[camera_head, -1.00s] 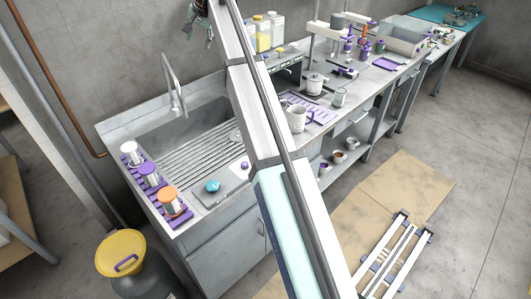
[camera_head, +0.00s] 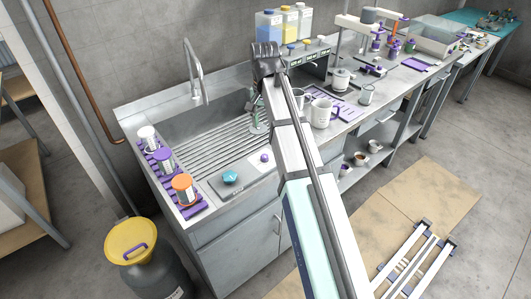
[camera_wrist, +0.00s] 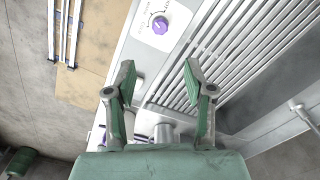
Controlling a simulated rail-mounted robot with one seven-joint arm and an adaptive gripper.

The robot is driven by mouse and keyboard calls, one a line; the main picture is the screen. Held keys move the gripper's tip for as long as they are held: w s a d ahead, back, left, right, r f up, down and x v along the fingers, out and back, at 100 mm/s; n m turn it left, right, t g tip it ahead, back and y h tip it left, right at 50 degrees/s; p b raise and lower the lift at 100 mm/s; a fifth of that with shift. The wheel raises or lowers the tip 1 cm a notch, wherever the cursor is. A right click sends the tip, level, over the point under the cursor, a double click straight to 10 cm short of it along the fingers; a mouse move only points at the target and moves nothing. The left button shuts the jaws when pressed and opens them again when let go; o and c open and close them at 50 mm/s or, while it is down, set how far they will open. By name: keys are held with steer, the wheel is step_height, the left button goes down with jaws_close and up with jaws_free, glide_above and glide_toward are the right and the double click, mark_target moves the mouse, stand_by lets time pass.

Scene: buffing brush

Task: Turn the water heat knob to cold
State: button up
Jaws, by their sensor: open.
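The water heat knob is a small purple dial (camera_head: 264,157) on the flat metal front ledge of the sink counter. My gripper (camera_head: 257,126) hangs over the right part of the ribbed sink drainer, behind the knob in the head view. Its green-padded fingers (camera_wrist: 158,65) are spread and empty in the wrist view, with the knob beyond the fingertips and not touching them.
A teal star-like object (camera_head: 230,177) sits left of the knob. A purple rack (camera_head: 159,171) with capped containers stands at the counter's left. The faucet (camera_head: 193,72) rises behind the sink. White mugs (camera_head: 322,113) stand to the right, near my arm.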

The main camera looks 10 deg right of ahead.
mark_target(265, 155)
step_height(265, 155, down, 14)
steer(key=p, duration=0.2)
steer(key=shift+r+p, duration=0.1)
steer(key=shift+p, duration=0.2)
jaws_close()
